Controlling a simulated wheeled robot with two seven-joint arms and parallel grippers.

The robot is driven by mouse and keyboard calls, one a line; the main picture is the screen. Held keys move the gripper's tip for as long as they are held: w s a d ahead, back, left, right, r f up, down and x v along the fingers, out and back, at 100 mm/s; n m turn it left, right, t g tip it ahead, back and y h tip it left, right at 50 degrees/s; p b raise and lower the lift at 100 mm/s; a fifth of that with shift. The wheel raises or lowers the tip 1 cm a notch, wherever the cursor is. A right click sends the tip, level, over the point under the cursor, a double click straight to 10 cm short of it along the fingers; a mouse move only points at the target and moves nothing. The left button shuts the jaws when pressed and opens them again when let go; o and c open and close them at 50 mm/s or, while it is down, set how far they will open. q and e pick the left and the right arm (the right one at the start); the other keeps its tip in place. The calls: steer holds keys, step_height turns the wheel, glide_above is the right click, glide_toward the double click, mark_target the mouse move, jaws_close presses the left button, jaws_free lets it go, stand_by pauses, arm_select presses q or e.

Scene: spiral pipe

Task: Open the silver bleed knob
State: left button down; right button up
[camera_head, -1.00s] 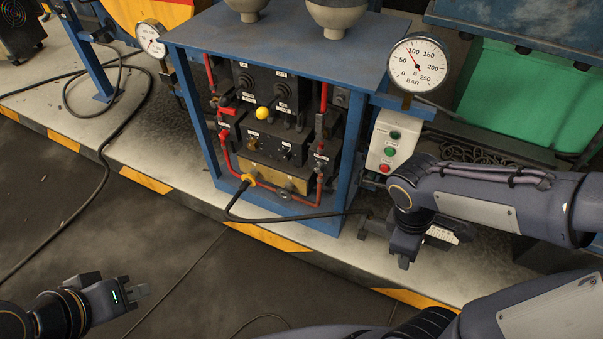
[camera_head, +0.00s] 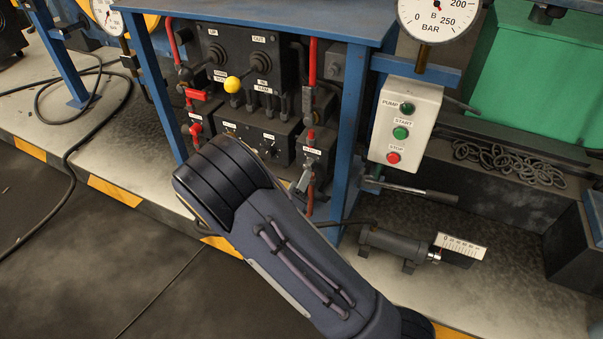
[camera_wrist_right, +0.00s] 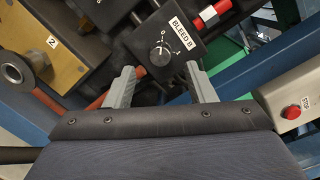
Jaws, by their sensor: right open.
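In the right wrist view, a small silver knob (camera_wrist_right: 159,50) sits on a black block under a label reading BLEED B (camera_wrist_right: 184,34). My right gripper (camera_wrist_right: 160,68) is open, its two grey fingers on either side of the knob's line. The knob appears between and just beyond the fingertips, with no visible contact. In the head view, the right gripper (camera_head: 303,182) shows only as a small grey part beside my forearm, in front of the right-hand bleed block (camera_head: 314,150). My forearm hides most of the gripper, and the knob is not clear there. My left gripper is out of view.
The blue frame (camera_head: 349,130) stands close to the right of the block. A pump button box (camera_head: 405,125) and a lever handle (camera_head: 410,190) are further right. Red pipes (camera_head: 312,62), a yellow ball knob (camera_head: 232,84) and a brass plate (camera_wrist_right: 50,45) are nearby.

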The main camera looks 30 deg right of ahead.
mark_target(308, 168)
steer(key=b+x, duration=0.1)
steer(key=x, duration=0.5)
steer(key=shift+d, duration=0.15)
steer(key=shift+c, duration=0.4)
steer(key=c, duration=0.9)
